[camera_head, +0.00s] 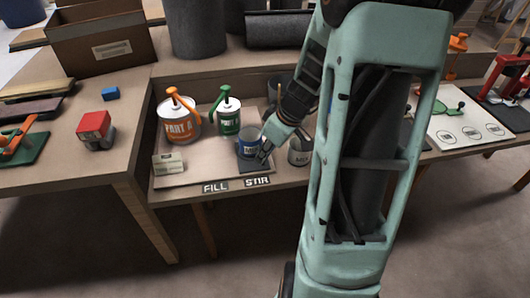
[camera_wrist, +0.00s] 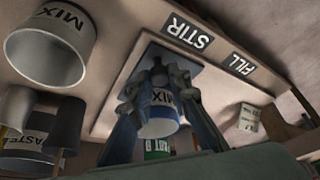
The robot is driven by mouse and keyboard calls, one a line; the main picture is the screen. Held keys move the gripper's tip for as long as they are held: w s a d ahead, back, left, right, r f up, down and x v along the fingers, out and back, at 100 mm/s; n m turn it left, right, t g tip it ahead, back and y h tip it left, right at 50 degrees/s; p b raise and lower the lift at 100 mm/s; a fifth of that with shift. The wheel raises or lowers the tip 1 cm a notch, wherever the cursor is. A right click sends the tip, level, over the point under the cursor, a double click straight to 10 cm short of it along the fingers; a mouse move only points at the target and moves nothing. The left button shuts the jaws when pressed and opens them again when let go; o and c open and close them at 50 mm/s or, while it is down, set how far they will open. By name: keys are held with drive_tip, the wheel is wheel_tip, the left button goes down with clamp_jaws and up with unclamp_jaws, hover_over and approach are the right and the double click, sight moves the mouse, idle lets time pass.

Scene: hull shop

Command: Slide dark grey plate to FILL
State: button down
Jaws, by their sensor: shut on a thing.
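The dark grey plate (camera_head: 246,166) lies on the bench board behind the STIR label (camera_head: 257,181), to the right of the FILL label (camera_head: 215,187). It also shows in the wrist view (camera_wrist: 180,58), beside the STIR label (camera_wrist: 188,34) and apart from the FILL label (camera_wrist: 243,66). A white and blue MIX cup (camera_head: 249,146) stands upright on the plate; it shows between my fingers in the wrist view (camera_wrist: 160,118). My gripper (camera_head: 266,152) is low at the plate's right side.
The orange-pump PART A can (camera_head: 179,125) and green-pump can (camera_head: 229,120) stand behind the plate. A small card (camera_head: 168,164) stands at the left of the board. Another MIX cup (camera_head: 298,154) is to the right. The board behind FILL looks clear.

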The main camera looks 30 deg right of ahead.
drive_tip(key=w+a, duration=0.1)
drive_tip(key=a, duration=0.3)
drive_tip(key=w+a, duration=0.1)
drive_tip(key=a, duration=0.3)
drive_tip(key=w+a+b, duration=0.1)
drive_tip(key=a, duration=0.3)
drive_tip(key=shift+w, duration=0.2)
drive_tip(key=c, duration=1.8)
unclamp_jaws()
drive_tip(key=shift+a, duration=0.1)
drive_tip(key=shift+s+d+r, duration=0.1)
drive_tip(key=shift+d+r, duration=0.15)
drive_tip(key=shift+r, duration=0.2)
drive_tip(key=v, duration=1.1)
drive_tip(key=shift+s+a, duration=0.1)
